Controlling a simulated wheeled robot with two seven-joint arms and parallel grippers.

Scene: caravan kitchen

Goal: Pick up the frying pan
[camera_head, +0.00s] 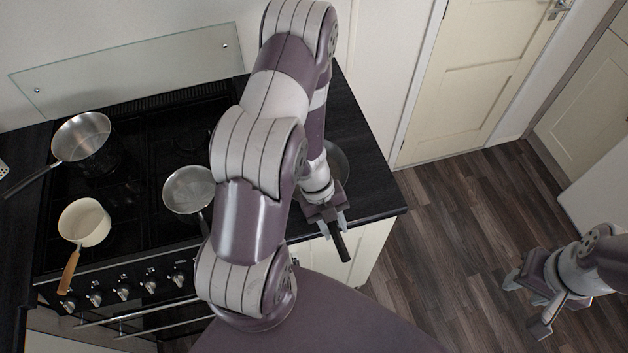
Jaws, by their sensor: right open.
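A dark grey pan (339,161), which looks like the frying pan, sits on the black worktop right of the hob. My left arm hides most of it. Its black handle (341,247) points toward the front and sticks out past the worktop edge. My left gripper (333,225) is over this handle, with one finger on each side of it. Whether the fingers press on the handle is not clear. My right gripper (526,306) is open and empty, low at the right over the floor, far from the pan.
On the black hob (130,200) stand a steel saucepan (82,140), a cream pan with a wooden handle (85,222) and another steel pan (189,188). A glass splashback (130,70) is behind. Wooden floor (450,230) lies open right of the worktop.

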